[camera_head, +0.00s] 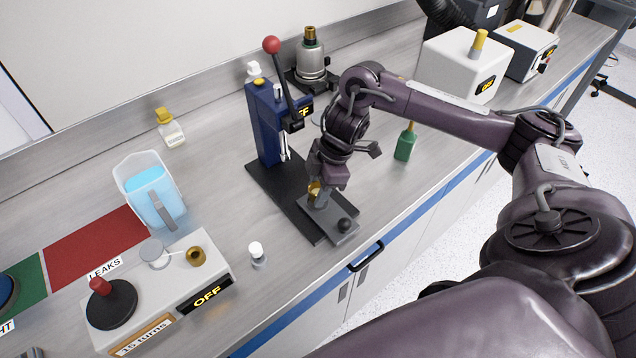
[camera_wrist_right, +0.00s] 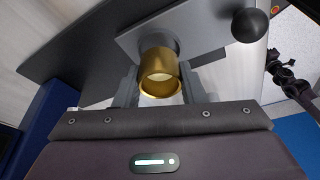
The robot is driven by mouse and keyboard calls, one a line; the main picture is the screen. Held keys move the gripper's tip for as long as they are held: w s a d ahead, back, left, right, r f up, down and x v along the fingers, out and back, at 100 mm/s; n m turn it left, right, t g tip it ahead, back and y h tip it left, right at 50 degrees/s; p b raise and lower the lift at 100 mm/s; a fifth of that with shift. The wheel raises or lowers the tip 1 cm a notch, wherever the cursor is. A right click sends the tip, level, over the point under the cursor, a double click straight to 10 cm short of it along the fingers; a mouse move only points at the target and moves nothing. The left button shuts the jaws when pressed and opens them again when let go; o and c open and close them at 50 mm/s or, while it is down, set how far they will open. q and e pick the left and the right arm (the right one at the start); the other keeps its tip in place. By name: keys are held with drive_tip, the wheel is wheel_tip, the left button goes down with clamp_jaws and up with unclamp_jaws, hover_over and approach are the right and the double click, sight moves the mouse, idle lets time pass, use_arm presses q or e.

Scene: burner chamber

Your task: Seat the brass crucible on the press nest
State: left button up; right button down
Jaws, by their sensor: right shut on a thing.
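The brass crucible (camera_wrist_right: 160,76) is a short open gold cup between the fingers of my right gripper (camera_wrist_right: 160,90) in the wrist view. In the head view the crucible (camera_head: 314,189) shows as a small gold patch at my right gripper (camera_head: 319,194). The gripper is shut on it, over the grey slide plate (camera_head: 341,232) of the blue press (camera_head: 268,125). In the wrist view a round grey seat (camera_wrist_right: 160,44) shows just behind the crucible; whether they touch I cannot tell. My left gripper is not in view.
The press has a red-knobbed lever (camera_head: 271,45) and a black base (camera_head: 262,184). A small white-capped bottle (camera_head: 257,255) and a grey box reading OFF (camera_head: 165,290) stand to the left. A green bottle (camera_head: 405,143) stands right. Bare counter lies between jug (camera_head: 150,187) and press.

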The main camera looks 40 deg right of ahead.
drive_tip(key=shift+p, duration=0.3)
drive_tip(key=shift+f, duration=0.35)
idle(0.5)
drive_tip(key=shift+f+b, duration=0.5)
drive_tip(key=shift+f, duration=0.05)
drive_tip(key=shift+r, duration=0.15)
drive_tip(key=shift+r+p, duration=0.55)
drive_tip(key=shift+p, duration=0.3)
drive_tip(key=shift+p, duration=0.55)
idle(0.5)
drive_tip(key=shift+f, duration=0.15)
